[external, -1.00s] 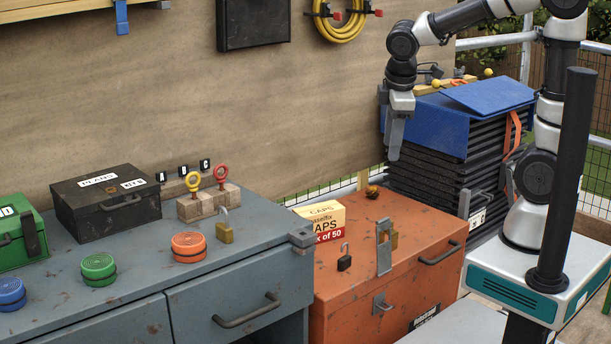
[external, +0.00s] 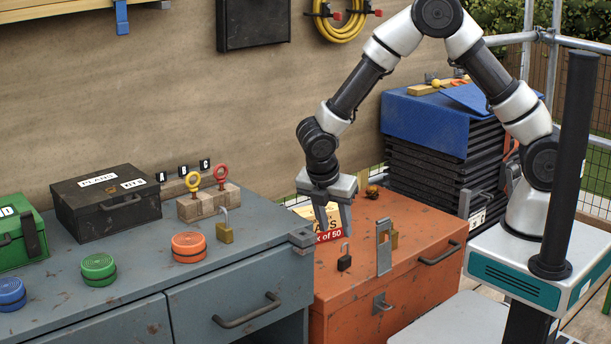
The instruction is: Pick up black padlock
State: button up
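The small black padlock (external: 344,262) stands on the lid of the orange chest (external: 375,265), left of the grey hasp. Its shackle points up. My gripper (external: 336,229) points down above the chest, just above and slightly left of the padlock in the picture. Its two fingers are spread apart with nothing held between them. It partly covers the yellow and red caps box (external: 330,236) behind. I cannot tell the exact gap between the fingertips and the padlock.
A grey hasp (external: 384,250) stands up right of the padlock, with a brass padlock (external: 394,239) behind it. Another brass padlock (external: 224,232) sits on the grey bench (external: 140,270). A black tile stack (external: 430,160) with a blue cover stands behind right.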

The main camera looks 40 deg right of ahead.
aim_at(342, 248)
jog(key=b+x, duration=0.1)
jog(key=x, duration=0.2)
jog(key=b+x, duration=0.1)
jog(key=x, duration=0.5)
jog(key=shift+s+d+f+b, duration=0.2)
jog(key=shift+d+f+b, duration=0.1)
jog(key=shift+b, duration=0.1)
jog(key=shift+a, duration=0.1)
grip_shut()
